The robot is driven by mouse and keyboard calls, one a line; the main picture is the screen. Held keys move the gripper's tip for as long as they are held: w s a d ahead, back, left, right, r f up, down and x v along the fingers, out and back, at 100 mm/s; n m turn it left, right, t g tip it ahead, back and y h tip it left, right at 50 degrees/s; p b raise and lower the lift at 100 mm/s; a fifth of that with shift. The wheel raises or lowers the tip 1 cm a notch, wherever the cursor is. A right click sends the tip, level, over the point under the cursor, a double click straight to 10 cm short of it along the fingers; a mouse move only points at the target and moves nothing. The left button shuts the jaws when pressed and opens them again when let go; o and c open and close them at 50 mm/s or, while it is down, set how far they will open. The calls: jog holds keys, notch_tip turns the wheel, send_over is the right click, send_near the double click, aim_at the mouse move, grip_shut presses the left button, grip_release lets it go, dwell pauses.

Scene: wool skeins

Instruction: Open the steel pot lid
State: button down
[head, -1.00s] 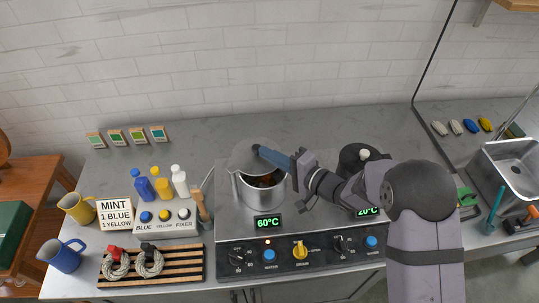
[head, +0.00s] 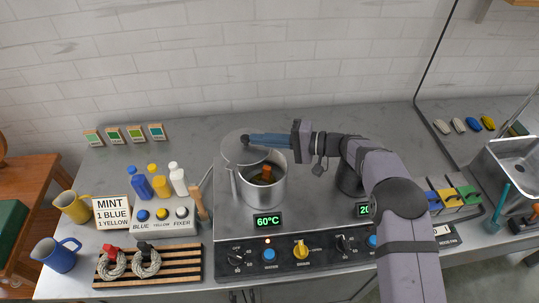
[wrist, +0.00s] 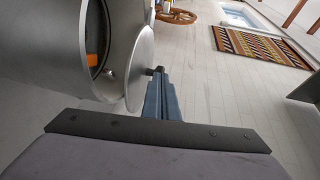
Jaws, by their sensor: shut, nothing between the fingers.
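The steel pot (head: 262,194) stands on the left of the stove, with dark contents and an orange-brown thing (head: 266,173) inside. Its steel lid (head: 236,152) is raised and tilted at the back left of the pot, leaving much of the mouth uncovered. My gripper (head: 250,140) reaches in from the right, its blue fingers shut, tips at the lid's dark knob. In the wrist view the shut fingers (wrist: 160,90) end at the knob (wrist: 157,70) on the lid (wrist: 140,65); I cannot tell whether they touch. The pot (wrist: 50,40) fills the upper left there.
A 60°C display (head: 268,221) and stove knobs (head: 303,253) are in front. Dye bottles (head: 162,187), a sign (head: 113,211) and a rack with wool skeins (head: 148,275) lie left. A dark pot (head: 349,179) is partly behind my arm.

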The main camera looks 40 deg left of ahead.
jog(key=shift+a+b, duration=1)
jog(key=shift+a, duration=0.65)
jog(key=shift+w+d, duration=0.1)
jog(key=shift+w, duration=0.05)
jog(key=w+d+r+b, duration=0.2)
jog(key=w+d+b, duration=0.1)
jog(key=w+d, duration=0.5)
jog(key=shift+v, duration=1.25)
